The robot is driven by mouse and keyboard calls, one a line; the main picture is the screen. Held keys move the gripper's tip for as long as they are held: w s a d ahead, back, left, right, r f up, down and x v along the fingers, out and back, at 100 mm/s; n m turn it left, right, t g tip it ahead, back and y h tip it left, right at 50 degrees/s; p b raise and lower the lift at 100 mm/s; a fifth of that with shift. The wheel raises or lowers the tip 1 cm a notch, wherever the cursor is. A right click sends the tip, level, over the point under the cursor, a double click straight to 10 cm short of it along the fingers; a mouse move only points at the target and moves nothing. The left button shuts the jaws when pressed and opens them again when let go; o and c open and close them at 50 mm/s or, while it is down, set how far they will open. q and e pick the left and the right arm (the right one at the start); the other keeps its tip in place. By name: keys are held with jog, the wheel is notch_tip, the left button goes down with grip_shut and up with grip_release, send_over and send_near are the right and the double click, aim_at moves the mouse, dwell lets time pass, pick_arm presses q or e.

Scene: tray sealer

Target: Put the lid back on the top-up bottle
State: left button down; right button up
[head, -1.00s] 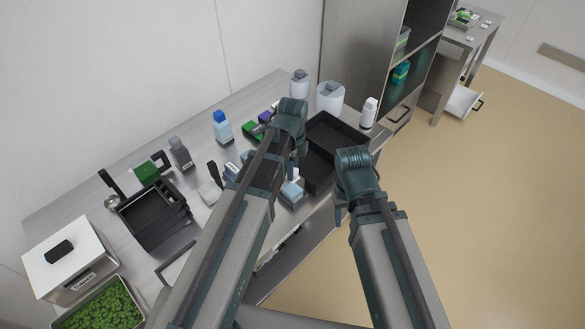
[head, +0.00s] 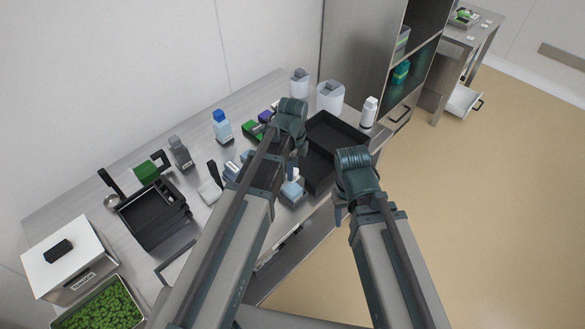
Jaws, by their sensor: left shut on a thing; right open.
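My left gripper (head: 296,166) points down above the front edge of the worktop and is mostly hidden behind its own wrist. It is shut on a small pale piece (head: 294,174), which looks like the lid. Directly below is a squat light-blue bottle (head: 291,193), upright, apparently the top-up bottle. I cannot tell whether the pale piece touches the bottle's neck or is just above it. My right gripper (head: 341,212) is open and empty, to the right of the bottle and past the worktop's front edge.
Black trays (head: 337,132) lie just right of the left gripper. A blue-capped bottle (head: 222,128), a grey bottle (head: 180,153) and white canisters (head: 330,97) stand towards the back. A black tray stack (head: 152,213) and a white lidded box (head: 70,262) are at left.

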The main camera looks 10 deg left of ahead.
pick_arm(q)
jog(key=shift+c, duration=1.9)
grip_release()
jog(key=shift+o, duration=0.2)
jog(key=o, duration=0.3)
jog(key=shift+o, duration=0.2)
jog(key=shift+r, duration=0.1)
jog(key=shift+r+p, duration=2.5)
jog(key=shift+p, duration=0.1)
jog(key=shift+r+p, duration=0.95)
jog(key=shift+r, duration=0.05)
